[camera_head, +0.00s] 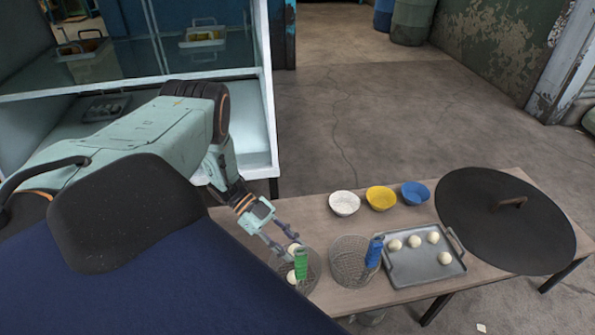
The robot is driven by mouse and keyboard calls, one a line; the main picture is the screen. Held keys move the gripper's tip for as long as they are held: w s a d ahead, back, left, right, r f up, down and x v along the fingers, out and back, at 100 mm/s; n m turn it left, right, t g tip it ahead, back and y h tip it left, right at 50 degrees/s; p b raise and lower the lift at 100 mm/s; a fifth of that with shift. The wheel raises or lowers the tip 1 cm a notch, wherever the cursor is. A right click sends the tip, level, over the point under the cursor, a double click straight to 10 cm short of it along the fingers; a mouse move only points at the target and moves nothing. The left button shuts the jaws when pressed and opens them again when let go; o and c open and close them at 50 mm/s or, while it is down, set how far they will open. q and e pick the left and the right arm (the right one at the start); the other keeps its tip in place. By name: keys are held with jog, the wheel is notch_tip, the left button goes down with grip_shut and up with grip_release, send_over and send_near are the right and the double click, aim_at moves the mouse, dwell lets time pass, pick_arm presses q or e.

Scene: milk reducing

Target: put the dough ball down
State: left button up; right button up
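My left gripper (291,247) reaches down from the left over the front wire basket with the green handle (301,263). A pale dough ball (294,248) sits between its two fingertips, and the fingers look closed on it. Another dough ball (292,277) lies in that wire basket (312,272), partly hidden by the handle. I cannot tell whether the held ball touches the basket. Several dough balls (414,241) rest on a grey metal tray (411,279) to the right. My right gripper is not in view.
A second wire basket (345,266) with a blue handle (374,252) stands between the first basket and the tray. White (344,203), yellow (381,199) and blue (415,193) bowls line the back of the wooden table (300,211). A large black round lid (500,235) covers the right end.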

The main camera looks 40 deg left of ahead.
pick_arm(q)
jog(key=b, duration=0.4)
send_over(290, 273)
notch_tip(290, 273, down, 6)
jog(key=shift+s+r, duration=0.1)
jog(key=shift+r, duration=0.05)
jog(key=shift+f+b, duration=1.35)
jog(key=shift+f, duration=0.8)
jog(key=shift+f, duration=0.4)
jog(key=o, duration=0.5)
jog(key=shift+o, duration=0.2)
jog(key=shift+a+r, duration=0.1)
jog(key=shift+r, duration=0.45)
jog(key=p+v, duration=0.1)
jog(key=v, duration=1)
jog(key=shift+a+p, duration=0.35)
jog(key=shift+a, duration=0.1)
